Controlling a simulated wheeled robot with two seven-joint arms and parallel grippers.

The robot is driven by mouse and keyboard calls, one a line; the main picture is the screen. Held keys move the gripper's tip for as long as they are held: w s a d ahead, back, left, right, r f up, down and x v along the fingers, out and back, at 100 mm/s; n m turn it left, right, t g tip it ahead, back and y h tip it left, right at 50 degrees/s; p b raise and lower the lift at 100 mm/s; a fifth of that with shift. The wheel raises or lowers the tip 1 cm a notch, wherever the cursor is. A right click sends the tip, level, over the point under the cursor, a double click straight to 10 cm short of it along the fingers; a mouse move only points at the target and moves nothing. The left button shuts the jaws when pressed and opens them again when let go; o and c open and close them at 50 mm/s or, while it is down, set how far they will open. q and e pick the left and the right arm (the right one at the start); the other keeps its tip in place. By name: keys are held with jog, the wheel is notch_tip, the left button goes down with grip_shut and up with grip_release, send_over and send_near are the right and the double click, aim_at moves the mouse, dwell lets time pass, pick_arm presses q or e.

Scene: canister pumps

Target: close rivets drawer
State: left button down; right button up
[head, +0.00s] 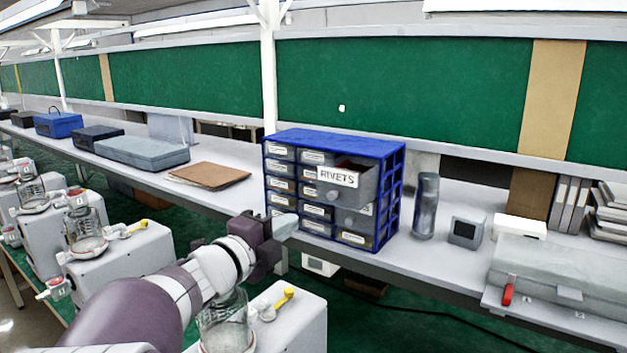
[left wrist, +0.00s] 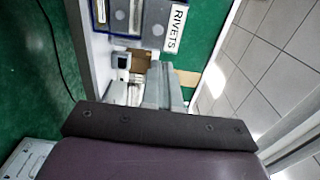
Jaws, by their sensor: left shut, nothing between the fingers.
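The rivets drawer (head: 347,186), grey with a white "RIVETS" label, stands pulled out of a blue drawer cabinet (head: 333,143) on the bench. Its labelled front also shows at the top of the left wrist view (left wrist: 172,28). My left gripper (head: 287,226) is shut and empty. In the head view it is to the left of and below the open drawer, in front of the cabinet's lower left; I see no contact with the drawer. The shut fingers show in the left wrist view (left wrist: 162,88). My right gripper is in neither view.
A dark cylinder (head: 426,206) and a small grey box (head: 466,231) stand right of the cabinet. A brown folder (head: 208,174) lies to its left. Canister pumps (head: 128,262) stand in front of the bench at left. A grey case (head: 560,280) is at the right.

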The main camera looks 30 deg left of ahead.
pick_arm(q)
jog(key=w+p, duration=0.2)
jog(key=w, duration=0.2)
jog(key=p, duration=0.3)
send_near(337, 191)
jog(key=shift+w+d+r, duration=0.1)
jog(key=shift+w+d, duration=0.1)
jog(key=shift+w, duration=0.4)
jog(key=shift+w+d, duration=0.15)
jog(key=shift+w, duration=0.45)
jog(key=shift+w+a, duration=0.2)
jog(key=shift+w, duration=0.6)
jog(key=shift+w+d+f, duration=0.15)
jog(key=shift+d+f, duration=0.05)
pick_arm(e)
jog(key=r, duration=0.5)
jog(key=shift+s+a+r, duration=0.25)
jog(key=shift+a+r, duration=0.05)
pick_arm(q)
jog(key=shift+w, duration=0.3)
jog(key=w, duration=0.5)
jog(key=w+d, duration=0.1)
jog(key=w, duration=0.1)
jog(key=shift+w, duration=0.3)
jog(key=shift+s+r, duration=0.1)
jog(key=shift+r, duration=0.1)
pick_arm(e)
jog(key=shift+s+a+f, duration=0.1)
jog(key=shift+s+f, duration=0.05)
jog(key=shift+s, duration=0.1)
